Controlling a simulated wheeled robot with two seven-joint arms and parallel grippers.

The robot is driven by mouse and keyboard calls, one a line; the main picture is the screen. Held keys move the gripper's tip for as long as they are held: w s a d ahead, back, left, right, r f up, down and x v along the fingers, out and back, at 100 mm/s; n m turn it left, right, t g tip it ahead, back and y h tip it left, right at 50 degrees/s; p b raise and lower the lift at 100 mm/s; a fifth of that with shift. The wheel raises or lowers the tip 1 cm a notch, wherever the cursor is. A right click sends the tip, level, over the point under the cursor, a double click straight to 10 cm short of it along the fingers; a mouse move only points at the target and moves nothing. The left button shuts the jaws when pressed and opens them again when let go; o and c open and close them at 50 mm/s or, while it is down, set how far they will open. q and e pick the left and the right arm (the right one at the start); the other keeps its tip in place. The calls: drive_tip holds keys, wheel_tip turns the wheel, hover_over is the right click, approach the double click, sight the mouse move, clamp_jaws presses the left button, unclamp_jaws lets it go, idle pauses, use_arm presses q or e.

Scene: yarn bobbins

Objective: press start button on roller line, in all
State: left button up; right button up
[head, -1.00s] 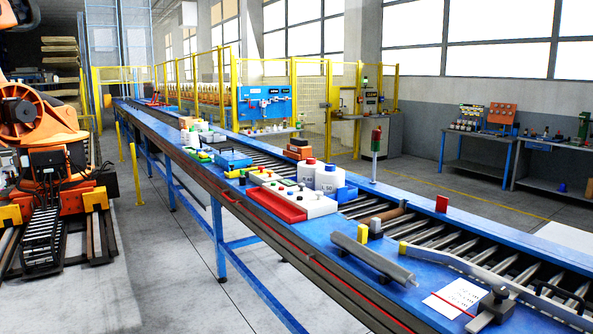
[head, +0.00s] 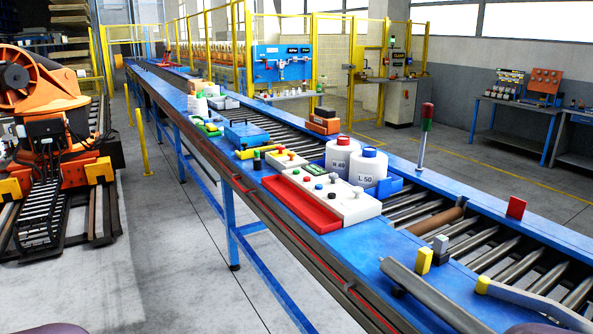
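A blue-framed roller line (head: 474,275) runs from the lower right to the far left. On its near edge lies a long white control box (head: 352,207) with several small round buttons in red, green and dark colours on top. A smaller pale box (head: 275,161) with red and green knobs sits just behind it. I cannot read any label telling which button is start. Neither of my grippers is in view. A dark rounded shape, which may be part of my arm, shows at the bottom left edge.
A red tray (head: 300,212) lies along the white box's near side. Two white canisters (head: 342,158) stand behind it. A signal post (head: 424,138) with a red and green lamp rises at the far rail.

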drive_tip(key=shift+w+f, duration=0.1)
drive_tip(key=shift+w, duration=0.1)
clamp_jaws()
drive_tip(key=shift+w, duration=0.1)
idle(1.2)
